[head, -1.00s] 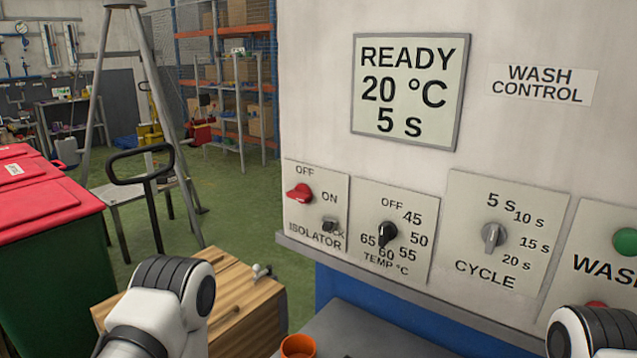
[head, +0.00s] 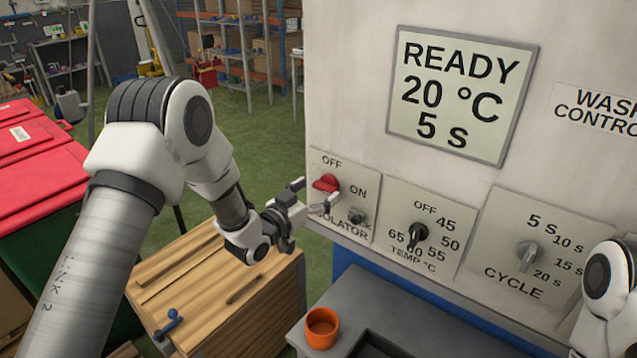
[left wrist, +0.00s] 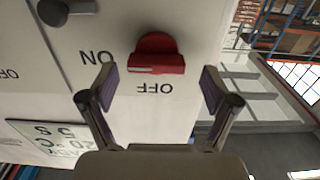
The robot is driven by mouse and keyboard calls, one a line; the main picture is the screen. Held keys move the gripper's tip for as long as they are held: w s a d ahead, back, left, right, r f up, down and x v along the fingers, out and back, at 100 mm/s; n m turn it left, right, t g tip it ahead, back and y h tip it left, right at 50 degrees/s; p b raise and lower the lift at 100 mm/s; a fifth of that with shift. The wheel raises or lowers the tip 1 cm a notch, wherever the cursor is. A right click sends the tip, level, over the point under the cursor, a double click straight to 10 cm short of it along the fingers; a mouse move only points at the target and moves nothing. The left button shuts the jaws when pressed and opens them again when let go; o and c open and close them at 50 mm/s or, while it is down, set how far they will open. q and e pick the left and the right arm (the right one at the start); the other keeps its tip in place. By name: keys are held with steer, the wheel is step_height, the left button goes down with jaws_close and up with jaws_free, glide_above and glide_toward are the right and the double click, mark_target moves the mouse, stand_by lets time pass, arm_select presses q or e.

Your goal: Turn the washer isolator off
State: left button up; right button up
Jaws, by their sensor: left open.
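The red isolator knob (head: 326,183) is on a panel of the wash control, with OFF above it and ON to its right; which mark it is set to I cannot tell. In the left wrist view the picture is turned over, and the knob (left wrist: 157,55) sits ahead of and between the fingertips. My left gripper (head: 316,193) is open just in front of the knob, its two fingers (left wrist: 158,88) apart with nothing held. Part of the isolator lettering is hidden behind it. My right gripper is out of view; only part of the right arm shows at the right edge.
The display (head: 460,95) reads READY, 20 °C, 5 s. The temperature knob (head: 418,236) and cycle knob (head: 527,256) are right of the isolator. An orange cup (head: 322,328) stands on the grey ledge below.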

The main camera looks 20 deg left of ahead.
arm_select(q)
steer(key=shift+w+d+r, duration=0.1)
steer(key=shift+w+d, duration=0.1)
steer(key=shift+w, duration=0.1)
steer(key=shift+d, duration=0.15)
steer(key=c, duration=1.2)
steer(key=shift+o, duration=0.3)
